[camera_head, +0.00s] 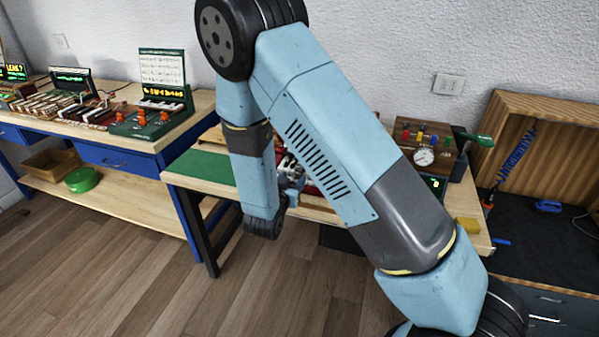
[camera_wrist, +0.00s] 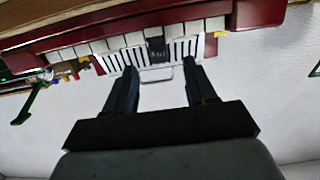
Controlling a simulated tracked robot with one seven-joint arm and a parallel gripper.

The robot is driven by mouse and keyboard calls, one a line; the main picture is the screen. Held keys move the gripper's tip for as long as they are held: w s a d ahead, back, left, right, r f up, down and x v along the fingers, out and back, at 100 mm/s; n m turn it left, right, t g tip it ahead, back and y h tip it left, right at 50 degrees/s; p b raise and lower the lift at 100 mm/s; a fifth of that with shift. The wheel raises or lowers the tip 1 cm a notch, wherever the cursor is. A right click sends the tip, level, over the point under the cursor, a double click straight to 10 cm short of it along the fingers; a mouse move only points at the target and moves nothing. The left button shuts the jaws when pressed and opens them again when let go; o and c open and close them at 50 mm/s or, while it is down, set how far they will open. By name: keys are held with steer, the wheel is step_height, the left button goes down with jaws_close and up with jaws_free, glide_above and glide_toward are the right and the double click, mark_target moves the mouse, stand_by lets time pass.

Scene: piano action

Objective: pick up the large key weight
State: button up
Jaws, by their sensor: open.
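In the wrist view my gripper (camera_wrist: 161,72) is open, its two dark fingers apart with nothing clearly held between them. Just beyond the fingertips is a small dark block with pale markings (camera_wrist: 158,50), in front of a row of white keys (camera_wrist: 98,46). I cannot tell for sure whether this block is the large key weight. White strips with dark slots (camera_wrist: 185,50) lie on either side of it, and a thin pale loop (camera_wrist: 156,77) shows between the fingers. In the head view my arm hides most of the work spot.
A dark red case (camera_wrist: 100,27) frames the keys. In the head view, a wooden box with a dial gauge (camera_head: 424,157) stands at the bench's right, near a yellow block (camera_head: 467,225). A green mat (camera_head: 203,166) lies at left. A blue-framed bench (camera_head: 140,160) stands further left.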

mark_target(298, 173)
steer(key=shift+x, duration=3.05)
steer(key=shift+f, duration=0.1)
